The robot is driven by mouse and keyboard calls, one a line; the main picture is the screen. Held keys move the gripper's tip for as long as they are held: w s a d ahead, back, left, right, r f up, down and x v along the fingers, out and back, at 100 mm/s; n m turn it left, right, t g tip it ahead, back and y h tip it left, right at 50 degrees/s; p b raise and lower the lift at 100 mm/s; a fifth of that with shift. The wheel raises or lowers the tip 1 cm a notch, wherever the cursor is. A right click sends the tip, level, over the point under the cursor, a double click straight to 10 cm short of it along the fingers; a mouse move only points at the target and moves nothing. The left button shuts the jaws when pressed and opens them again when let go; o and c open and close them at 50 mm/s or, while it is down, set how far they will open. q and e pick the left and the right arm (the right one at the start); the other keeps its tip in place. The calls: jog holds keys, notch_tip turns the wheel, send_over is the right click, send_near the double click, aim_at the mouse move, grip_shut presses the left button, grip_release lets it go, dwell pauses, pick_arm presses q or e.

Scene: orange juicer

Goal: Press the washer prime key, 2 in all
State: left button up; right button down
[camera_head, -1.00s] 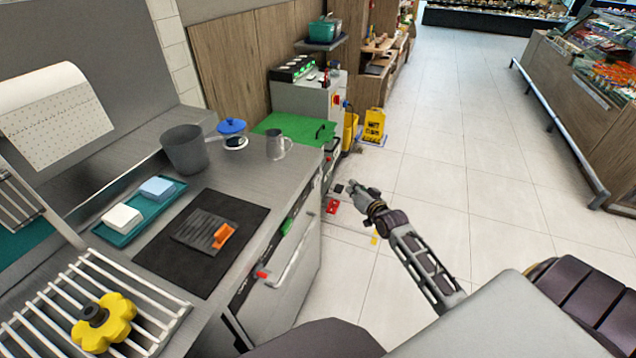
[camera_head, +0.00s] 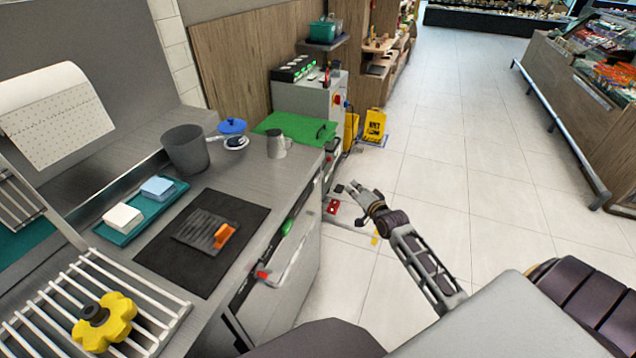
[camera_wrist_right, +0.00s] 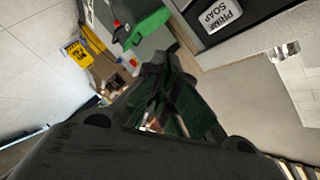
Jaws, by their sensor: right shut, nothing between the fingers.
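A pale key lettered "PRIME SOAP" (camera_wrist_right: 222,16) sits on a dark panel (camera_wrist_right: 205,35) at the top of the right wrist view. The grey under-counter washer (camera_head: 296,277) stands below the steel worktop in the head view, with green and red parts on its front edge. I cannot make out the key there. My right gripper (camera_head: 346,189) is shut and empty, over the floor to the right of the washer's front. Its fingers also show in the wrist view (camera_wrist_right: 165,65), below and left of the key and apart from it in the picture. My left gripper is not in view.
The worktop holds a grey mug (camera_head: 278,146), a dark bin (camera_head: 185,150), a teal tray (camera_head: 118,240) and a black mat (camera_head: 170,262). A green board (camera_head: 310,127) lies behind them. A yellow floor sign (camera_head: 374,126) stands beyond. The aisle floor is clear.

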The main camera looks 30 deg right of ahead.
aim_at(316, 181)
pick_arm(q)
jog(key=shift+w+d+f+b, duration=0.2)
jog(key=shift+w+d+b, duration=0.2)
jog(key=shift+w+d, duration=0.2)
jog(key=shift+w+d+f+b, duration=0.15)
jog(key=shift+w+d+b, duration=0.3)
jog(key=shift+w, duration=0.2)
pick_arm(e)
jog(key=w+a, duration=0.5)
jog(key=w, duration=0.1)
jog(key=shift+w+a, duration=0.35)
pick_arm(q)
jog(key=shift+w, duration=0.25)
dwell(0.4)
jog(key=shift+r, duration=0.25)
pick_arm(e)
jog(key=shift+w+a, duration=0.1)
jog(key=shift+a, duration=0.05)
pick_arm(q)
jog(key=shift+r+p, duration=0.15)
jog(key=shift+p, duration=0.2)
pick_arm(e)
jog(key=shift+w+a, duration=0.15)
jog(key=shift+w, duration=0.05)
